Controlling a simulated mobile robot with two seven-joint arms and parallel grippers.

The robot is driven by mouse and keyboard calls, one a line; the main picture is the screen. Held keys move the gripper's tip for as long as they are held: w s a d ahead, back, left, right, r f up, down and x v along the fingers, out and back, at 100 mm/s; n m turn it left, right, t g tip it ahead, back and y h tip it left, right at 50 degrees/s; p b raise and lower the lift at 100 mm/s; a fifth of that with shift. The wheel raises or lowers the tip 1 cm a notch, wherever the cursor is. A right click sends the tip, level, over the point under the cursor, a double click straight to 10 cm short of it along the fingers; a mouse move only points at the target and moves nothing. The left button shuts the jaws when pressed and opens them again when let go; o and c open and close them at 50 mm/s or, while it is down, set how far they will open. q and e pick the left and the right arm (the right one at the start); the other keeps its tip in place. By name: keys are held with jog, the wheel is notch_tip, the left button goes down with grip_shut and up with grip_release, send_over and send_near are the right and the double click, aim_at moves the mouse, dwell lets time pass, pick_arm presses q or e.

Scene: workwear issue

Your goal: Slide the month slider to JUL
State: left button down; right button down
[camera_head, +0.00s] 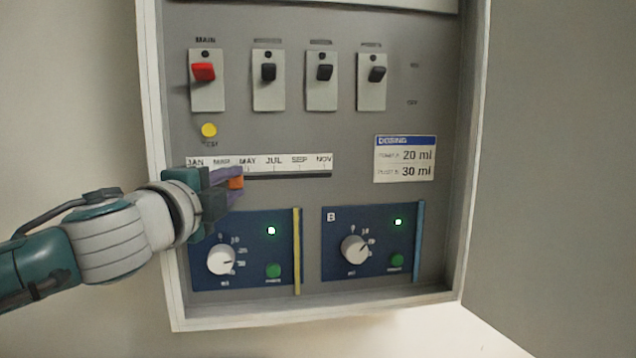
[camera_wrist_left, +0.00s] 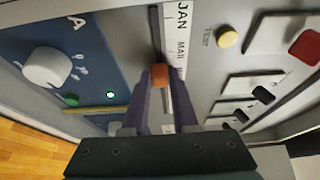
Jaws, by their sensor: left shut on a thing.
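The orange month slider knob (camera_head: 236,183) sits in a dark horizontal slot (camera_head: 290,175) under the white month scale (camera_head: 262,164). The scale reads JAN to NOV from left to right. In the head view the knob is between MAR and MAY, left of JUL. My left gripper (camera_head: 228,181) comes in from the left and is shut on the knob. The wrist view shows the knob (camera_wrist_left: 161,76) between the purple fingertips, just past MAR. The fingers hide part of the scale there. My right gripper is not in view.
Above the scale are a yellow button (camera_head: 209,130), a red main switch (camera_head: 204,72) and several black switches. Below are two blue dosing panels with white knobs (camera_head: 221,260). A dosing label (camera_head: 404,158) is at right. The cabinet's side wall (camera_head: 160,150) stands out near my left arm.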

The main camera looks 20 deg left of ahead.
pick_arm(q)
jog(key=w+d, duration=0.2)
jog(key=d, duration=0.1)
jog(key=w+d+b, duration=0.1)
jog(key=d, duration=0.1)
jog(key=c, duration=0.7)
grip_release()
jog(key=b, duration=0.4)
send_near(280, 177)
jog(key=shift+s+d, duration=0.2)
jog(key=shift+s, duration=0.8)
jog(key=shift+s+d, duration=0.15)
jog(key=shift+s, duration=0.8)
